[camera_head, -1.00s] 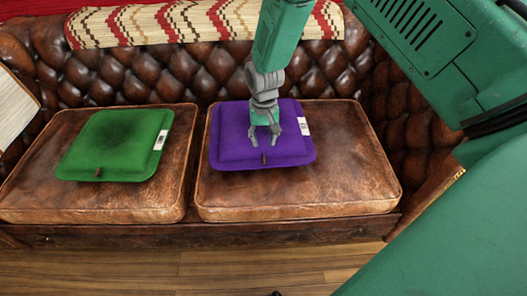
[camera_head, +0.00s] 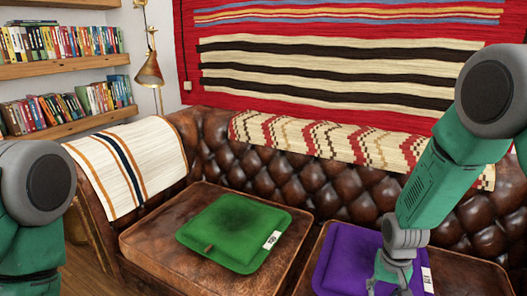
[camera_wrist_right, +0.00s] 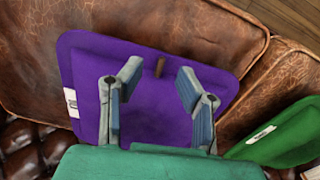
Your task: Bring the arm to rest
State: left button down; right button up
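My right arm comes in from the right in the head view and points down at the purple cushion (camera_head: 345,262). My right gripper (camera_head: 388,287) is open and empty over this cushion, at the bottom edge of the picture. In the right wrist view its two fingers (camera_wrist_right: 157,82) stand apart above the purple cushion (camera_wrist_right: 150,120), with the brown tab on the cushion's edge showing between and beyond them. I cannot tell whether the fingertips touch the cloth. Part of my left arm shows at the left edge of the head view; its gripper is out of the picture.
A green cushion (camera_head: 235,228) lies flat on the left seat of the brown leather sofa (camera_head: 150,240). A striped throw (camera_head: 130,165) covers the armrest, a patterned one (camera_head: 320,140) the backrest. Behind are a brass lamp (camera_head: 150,72), bookshelves (camera_head: 60,66) and a wall rug (camera_head: 330,65).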

jog(key=s+a+f+n+p, duration=0.1)
jog(key=s+a+n+p, duration=0.1)
jog(key=s, duration=1.2)
jog(key=s+a+f+n+p, duration=0.2)
jog(key=s+n, duration=0.1)
jog(key=s, duration=1.1)
jog(key=shift+a+t, duration=0.3)
